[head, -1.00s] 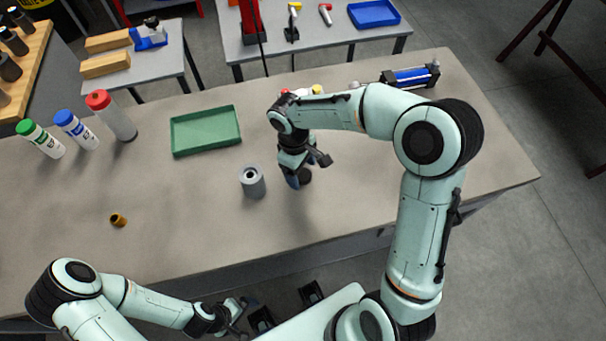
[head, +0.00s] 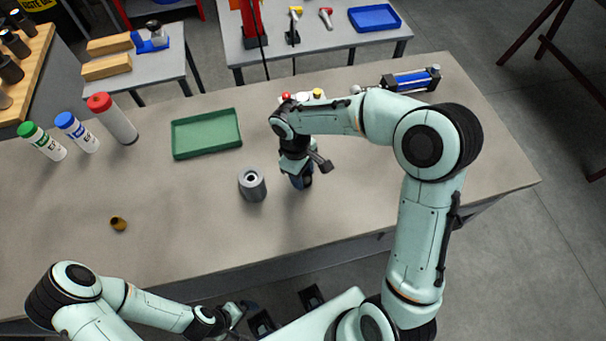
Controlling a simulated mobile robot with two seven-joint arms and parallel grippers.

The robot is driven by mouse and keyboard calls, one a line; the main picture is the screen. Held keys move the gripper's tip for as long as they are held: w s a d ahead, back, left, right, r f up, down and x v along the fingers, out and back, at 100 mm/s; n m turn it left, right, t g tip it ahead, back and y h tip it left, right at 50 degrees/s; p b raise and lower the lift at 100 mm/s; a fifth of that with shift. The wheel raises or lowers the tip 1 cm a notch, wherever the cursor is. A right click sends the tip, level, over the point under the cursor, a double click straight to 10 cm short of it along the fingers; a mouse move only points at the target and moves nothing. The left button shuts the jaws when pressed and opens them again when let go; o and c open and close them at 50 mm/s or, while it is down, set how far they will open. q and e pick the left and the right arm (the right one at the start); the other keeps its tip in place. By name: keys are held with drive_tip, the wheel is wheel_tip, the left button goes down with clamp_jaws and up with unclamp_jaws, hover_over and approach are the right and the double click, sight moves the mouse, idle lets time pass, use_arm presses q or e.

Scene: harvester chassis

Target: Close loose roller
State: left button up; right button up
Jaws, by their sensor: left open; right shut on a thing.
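A grey cylinder with a round hole in its top (head: 252,185), likely the roller, stands upright on the workbench. A small brass-coloured ring (head: 118,223) lies on the bench at the left. My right gripper (head: 301,180) points down just right of the grey cylinder, apart from it. It is shut on a small dark part, mostly hidden by the fingers. My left gripper (head: 240,310) is open and empty, low in front of the bench edge.
An empty green tray (head: 206,152) lies behind the cylinder. Bottles with red (head: 113,118), blue (head: 76,131) and green (head: 42,141) caps stand at the left. A blue cylinder unit (head: 411,80) lies at the back right. The bench between ring and cylinder is clear.

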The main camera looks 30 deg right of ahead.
sight(303, 177)
use_arm(q)
drive_tip(key=w+r+p, duration=0.2)
drive_tip(key=r, duration=0.1)
drive_tip(key=shift+r+p, duration=0.15)
drive_tip(key=shift+p, duration=0.15)
use_arm(e)
wheel_tip(303, 177, up, 20)
use_arm(q)
drive_tip(key=shift+c, duration=0.4)
use_arm(e)
drive_tip(key=shift+f, duration=0.1)
